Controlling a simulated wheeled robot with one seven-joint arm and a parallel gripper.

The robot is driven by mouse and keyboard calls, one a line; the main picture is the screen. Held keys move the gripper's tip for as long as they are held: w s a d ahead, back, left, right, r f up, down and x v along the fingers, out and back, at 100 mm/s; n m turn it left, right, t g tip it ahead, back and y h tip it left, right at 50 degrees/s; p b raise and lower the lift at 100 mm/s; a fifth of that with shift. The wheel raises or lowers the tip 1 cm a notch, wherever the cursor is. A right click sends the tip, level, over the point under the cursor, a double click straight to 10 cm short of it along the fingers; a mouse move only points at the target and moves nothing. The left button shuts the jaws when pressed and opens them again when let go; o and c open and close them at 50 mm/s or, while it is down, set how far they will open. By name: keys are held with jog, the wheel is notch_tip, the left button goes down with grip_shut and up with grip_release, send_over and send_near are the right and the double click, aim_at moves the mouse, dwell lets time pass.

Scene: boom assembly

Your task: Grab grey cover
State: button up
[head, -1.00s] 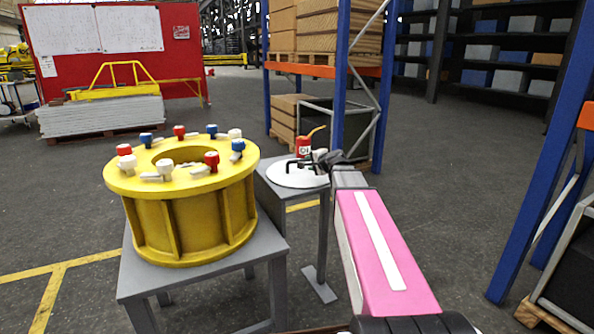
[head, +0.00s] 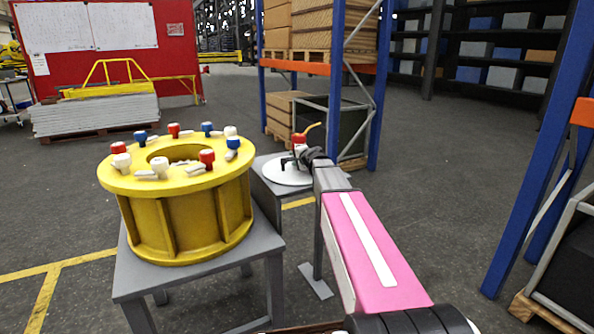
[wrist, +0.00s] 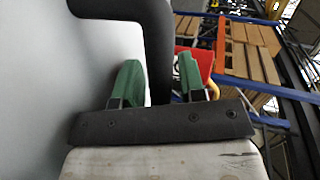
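The grey cover (head: 284,174) is a pale round disc lying on the small grey side table, with a dark handle on top. In the wrist view its pale face (wrist: 45,90) fills the left side, and the black bent handle (wrist: 157,45) runs down between my green fingertips. My gripper (wrist: 158,82) is open around the handle. The left finger looks close to it, and a narrow gap shows at the right finger. In the head view my gripper (head: 301,158) is small and dark at the cover's right part, partly hiding the handle.
A yellow flanged ring (head: 180,215) with red, blue and white knobs stands on a grey table at left. A red oil can (head: 299,139) stands behind my gripper. Blue rack posts (head: 337,80) rise beyond.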

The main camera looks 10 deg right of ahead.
grip_shut()
dwell(1.4)
